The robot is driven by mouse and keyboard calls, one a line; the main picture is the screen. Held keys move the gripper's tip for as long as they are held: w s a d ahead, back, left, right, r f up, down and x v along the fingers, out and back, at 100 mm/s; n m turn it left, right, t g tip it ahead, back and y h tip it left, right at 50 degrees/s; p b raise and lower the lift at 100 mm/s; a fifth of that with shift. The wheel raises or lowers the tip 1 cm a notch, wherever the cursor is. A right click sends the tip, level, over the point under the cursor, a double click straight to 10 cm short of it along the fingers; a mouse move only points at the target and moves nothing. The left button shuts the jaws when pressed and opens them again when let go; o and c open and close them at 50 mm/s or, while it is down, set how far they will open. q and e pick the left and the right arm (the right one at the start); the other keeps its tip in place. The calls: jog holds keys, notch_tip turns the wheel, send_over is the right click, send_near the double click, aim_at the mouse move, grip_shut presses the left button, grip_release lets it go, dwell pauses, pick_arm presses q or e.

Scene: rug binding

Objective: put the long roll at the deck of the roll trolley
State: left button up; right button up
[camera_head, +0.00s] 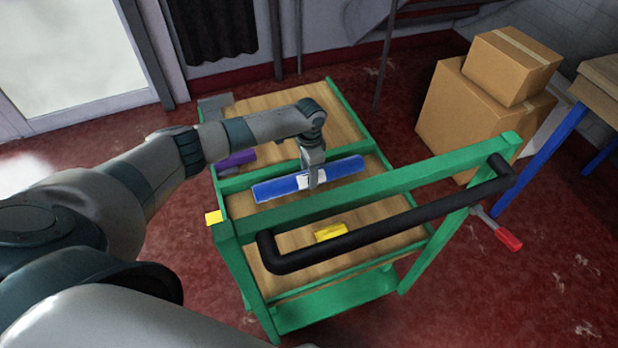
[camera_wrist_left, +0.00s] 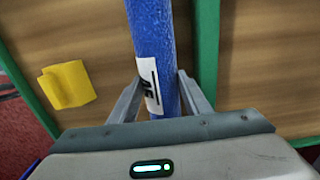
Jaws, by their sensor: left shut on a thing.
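The long roll is a blue cylinder (camera_head: 345,168) with a white printed label. It lies crosswise over the wooden deck of the green roll trolley (camera_head: 400,182), between the crossbar and the handle end. My left gripper (camera_head: 313,184) is shut on the roll near its middle, at the label. In the left wrist view the blue roll (camera_wrist_left: 152,35) runs up between the two fingers (camera_wrist_left: 160,98). Whether the roll touches the deck or hangs just above it, I cannot tell. My right gripper is not in view.
A yellow block (camera_head: 331,232) sits on the near deck and another yellow piece (camera_head: 213,217) at the left rail. A purple thing (camera_head: 236,159) lies at the left edge. A black handle bar (camera_head: 400,222) crosses the near end. Cardboard boxes (camera_head: 475,120) stand right.

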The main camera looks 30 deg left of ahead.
pick_arm(q)
jog(key=shift+f, duration=1.25)
jog(key=shift+f, duration=0.1)
jog(key=o, duration=1.2)
jog(key=shift+r, duration=6.1)
